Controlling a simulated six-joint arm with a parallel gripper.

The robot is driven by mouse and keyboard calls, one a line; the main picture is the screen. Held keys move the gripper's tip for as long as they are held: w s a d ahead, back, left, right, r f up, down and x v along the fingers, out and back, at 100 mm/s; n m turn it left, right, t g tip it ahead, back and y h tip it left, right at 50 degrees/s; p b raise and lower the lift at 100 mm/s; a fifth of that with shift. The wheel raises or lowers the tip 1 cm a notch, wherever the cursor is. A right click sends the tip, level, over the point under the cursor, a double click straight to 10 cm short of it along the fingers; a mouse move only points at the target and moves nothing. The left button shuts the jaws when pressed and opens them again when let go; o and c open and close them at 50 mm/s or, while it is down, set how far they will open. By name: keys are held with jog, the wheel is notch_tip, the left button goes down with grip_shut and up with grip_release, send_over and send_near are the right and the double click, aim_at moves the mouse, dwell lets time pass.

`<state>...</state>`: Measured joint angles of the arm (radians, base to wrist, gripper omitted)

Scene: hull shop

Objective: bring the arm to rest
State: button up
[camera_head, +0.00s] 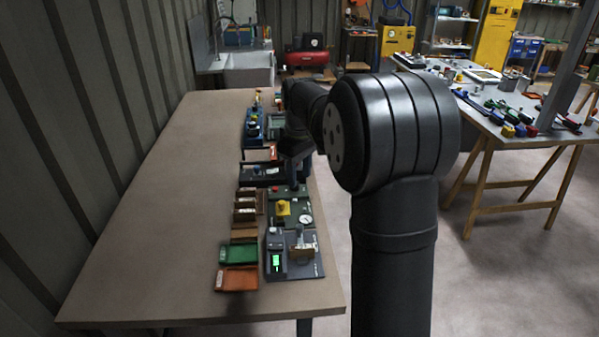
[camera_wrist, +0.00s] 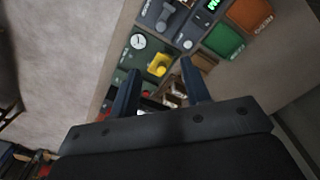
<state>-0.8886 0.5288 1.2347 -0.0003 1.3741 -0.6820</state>
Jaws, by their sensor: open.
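My gripper (camera_wrist: 160,76) is open in the wrist view, with its two dark fingers apart and nothing between them that it holds. Beyond the fingers lie a green panel (camera_wrist: 127,62) with a round white gauge and a yellow part, and brown wooden trays partly hidden by a finger. In the head view my arm reaches over the right side of the long workbench (camera_head: 150,215).
A green tray (camera_head: 239,254), an orange tray (camera_head: 237,279) and a grey device with a lit green display (camera_head: 276,258) stand at the bench's near end. Several devices line its right side. The bench's left half is bare. Another table (camera_head: 480,118) with tools stands right.

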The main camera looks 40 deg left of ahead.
aim_at(300, 227)
dwell(0.6)
notch_tip(300, 227, down, 18)
jog(key=shift+r, duration=0.25)
jog(key=shift+s+d, duration=0.3)
jog(key=shift+s, duration=0.05)
